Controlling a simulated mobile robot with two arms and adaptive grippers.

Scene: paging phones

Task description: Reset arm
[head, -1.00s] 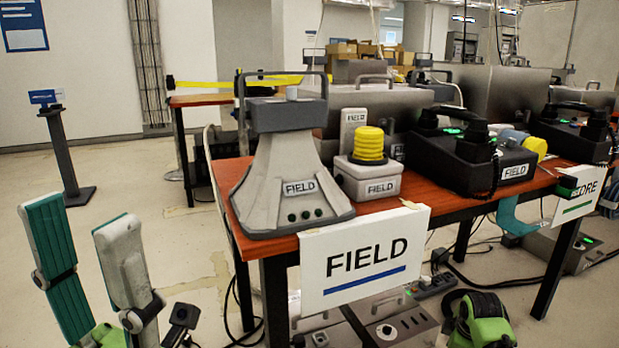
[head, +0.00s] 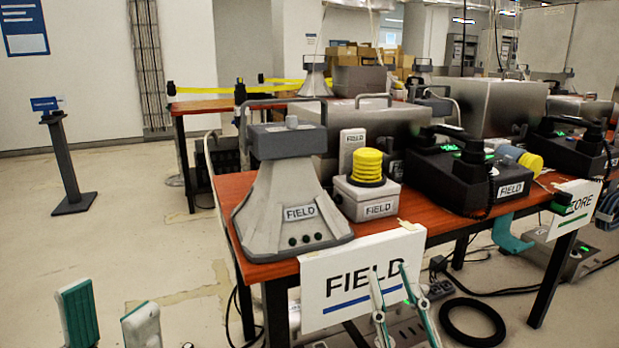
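My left gripper (head: 110,318) is at the bottom left, over the floor and left of the table. Only its two upright grey and teal fingers show. They stand apart with nothing between them, so it is open. My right gripper (head: 401,308) is at the bottom, right of centre, in front of the FIELD sign on the table's front. Its two thin teal-edged fingers point up and stand apart with nothing seen between them. The rest of both grippers is cut off by the lower edge.
The orange table (head: 400,224) holds a grey FIELD horn (head: 297,205), a box with a yellow coil (head: 367,185) and a black phone base (head: 450,180). A white FIELD sign (head: 345,268) hangs in front. A black ring (head: 473,320) lies on the floor.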

